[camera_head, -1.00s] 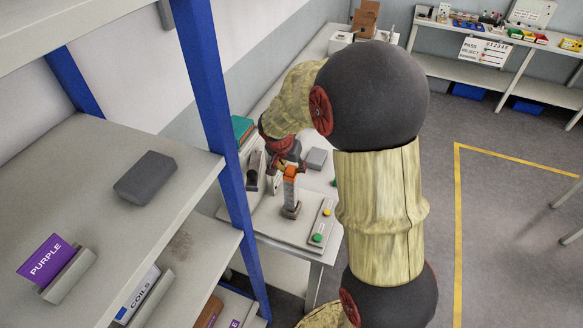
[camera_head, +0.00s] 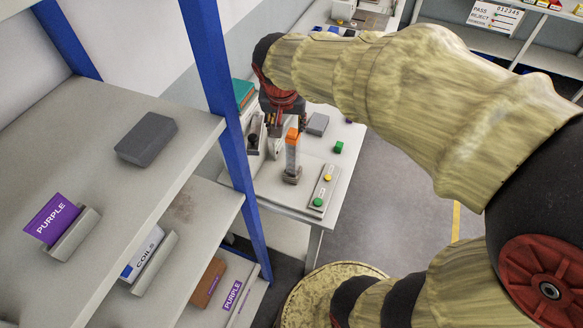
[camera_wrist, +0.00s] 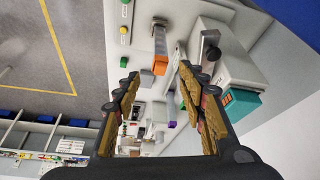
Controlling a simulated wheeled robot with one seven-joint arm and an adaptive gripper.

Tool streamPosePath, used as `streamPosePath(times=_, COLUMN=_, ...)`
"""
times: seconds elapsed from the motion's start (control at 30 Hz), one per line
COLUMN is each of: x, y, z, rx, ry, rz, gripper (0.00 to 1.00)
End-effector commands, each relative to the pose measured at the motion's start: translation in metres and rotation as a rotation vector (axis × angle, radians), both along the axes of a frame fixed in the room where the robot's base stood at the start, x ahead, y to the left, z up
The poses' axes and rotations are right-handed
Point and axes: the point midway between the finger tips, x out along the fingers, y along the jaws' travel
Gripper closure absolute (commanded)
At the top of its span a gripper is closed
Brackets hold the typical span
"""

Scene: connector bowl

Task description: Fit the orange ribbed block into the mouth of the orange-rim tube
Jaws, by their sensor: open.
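The tube (camera_head: 292,160) stands upright, grey and slim, on a small base on the table at centre, and it also shows in the wrist view (camera_wrist: 160,38). Orange (camera_head: 292,135) covers its top end, also seen in the wrist view (camera_wrist: 160,65). I cannot tell whether this is only the rim or the ribbed block seated in the mouth. No separate orange ribbed block is clear elsewhere. My gripper (camera_head: 288,122) is near the tube's top, partly hidden behind it. In the wrist view my gripper (camera_wrist: 165,105) has its fingers wide apart with nothing between them.
A control strip (camera_head: 324,187) with green and yellow buttons lies right of the tube. A green block (camera_head: 338,147) and a grey block (camera_head: 318,124) lie behind it. A shelf with a blue post (camera_head: 222,100) stands at left. Open floor lies right of the table.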

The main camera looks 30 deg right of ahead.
Motion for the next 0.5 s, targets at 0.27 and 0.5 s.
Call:
streamPosePath(times=0.27, x=-0.102, y=0.050, z=0.033, rx=-0.011, ry=-0.045, rz=0.353, gripper=0.59)
streamPosePath(times=0.5, x=-0.159, y=0.078, z=0.033, rx=-0.031, ry=-0.084, rz=0.580, gripper=0.59)
